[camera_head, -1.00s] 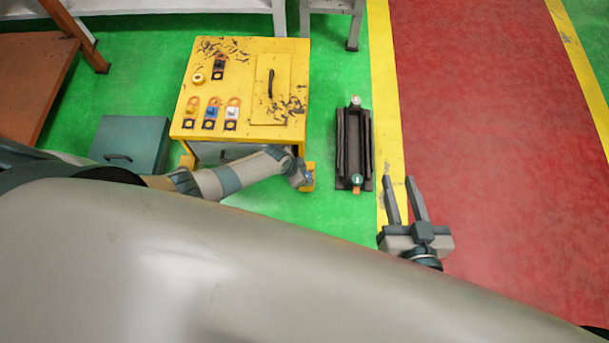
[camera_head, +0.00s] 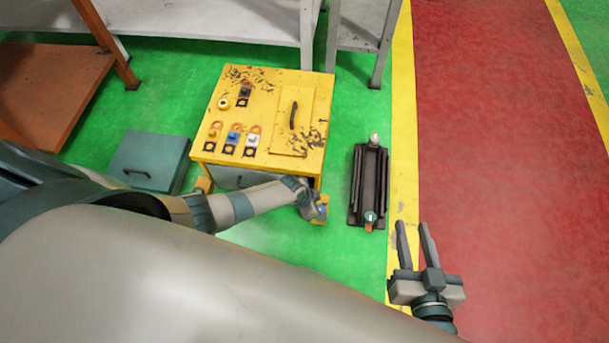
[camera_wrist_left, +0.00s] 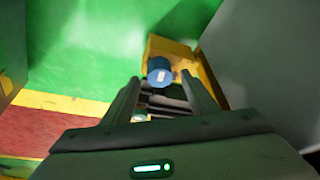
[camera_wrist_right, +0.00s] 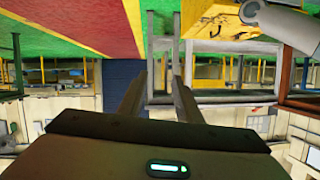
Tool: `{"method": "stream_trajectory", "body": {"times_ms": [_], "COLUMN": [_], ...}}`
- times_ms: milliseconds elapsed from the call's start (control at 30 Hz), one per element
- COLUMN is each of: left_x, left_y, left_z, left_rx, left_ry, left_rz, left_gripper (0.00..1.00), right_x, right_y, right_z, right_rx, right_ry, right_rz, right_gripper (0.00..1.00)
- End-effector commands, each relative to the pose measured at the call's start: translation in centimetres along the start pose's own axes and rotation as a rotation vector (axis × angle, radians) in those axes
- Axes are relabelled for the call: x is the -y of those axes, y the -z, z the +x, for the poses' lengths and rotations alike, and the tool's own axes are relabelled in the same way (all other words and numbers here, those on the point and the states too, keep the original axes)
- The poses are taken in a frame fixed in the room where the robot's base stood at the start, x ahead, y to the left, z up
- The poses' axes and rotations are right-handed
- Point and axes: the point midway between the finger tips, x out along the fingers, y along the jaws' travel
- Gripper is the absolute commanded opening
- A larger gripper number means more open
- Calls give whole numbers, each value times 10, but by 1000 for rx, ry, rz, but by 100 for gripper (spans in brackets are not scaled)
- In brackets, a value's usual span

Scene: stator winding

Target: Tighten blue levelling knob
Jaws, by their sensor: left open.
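The blue levelling knob (camera_wrist_left: 160,71) sits at a yellow foot bracket (camera_wrist_left: 172,47) in the left wrist view. In the head view the knob (camera_head: 322,210) is small, low at the yellow cabinet's front right corner. My left gripper (camera_wrist_left: 161,78) is open, with one finger on each side of the knob's near end; I cannot tell whether they touch it. In the head view its wrist partly hides the bracket. My right gripper (camera_head: 413,224) is open and empty over the yellow floor line, far from the knob.
The yellow cabinet (camera_head: 240,168) carries several switches and a handled lid. A teal box (camera_head: 150,160) stands left of it. A dark rail fixture (camera_head: 355,185) lies on the green floor to the right. Grey tables (camera_head: 250,20) stand behind. The red floor strip is clear.

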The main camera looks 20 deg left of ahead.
Motion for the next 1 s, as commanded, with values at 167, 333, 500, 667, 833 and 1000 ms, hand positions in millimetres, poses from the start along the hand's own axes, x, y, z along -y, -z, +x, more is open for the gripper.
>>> {"method": "stream_trajectory", "body": {"times_ms": [167,333,500,667,833,1000], "left_x": [0,0,0,0,0,0], "left_y": [1,0,1,1,2,1], "left_z": [-11,-23,-40,-56,-90,-122], "left_rx": [-1,0,-2,-1,-2,-1], "left_ry": [1,0,0,0,0,1], "left_rz": [1,0,1,1,2,2], "left_gripper": [53,53,53,53,53,53], "right_x": [-6,-12,-18,-24,-36,-48], "right_y": [-16,-37,-57,-76,-83,-91], "right_z": [-4,-11,-22,-36,-48,-59], "right_rx": [98,218,348,470,571,657], "right_ry": [-12,-22,-36,-50,-82,-114], "right_rz": [11,25,39,52,39,28], "right_gripper": [31,31,31,31,31,31]}}
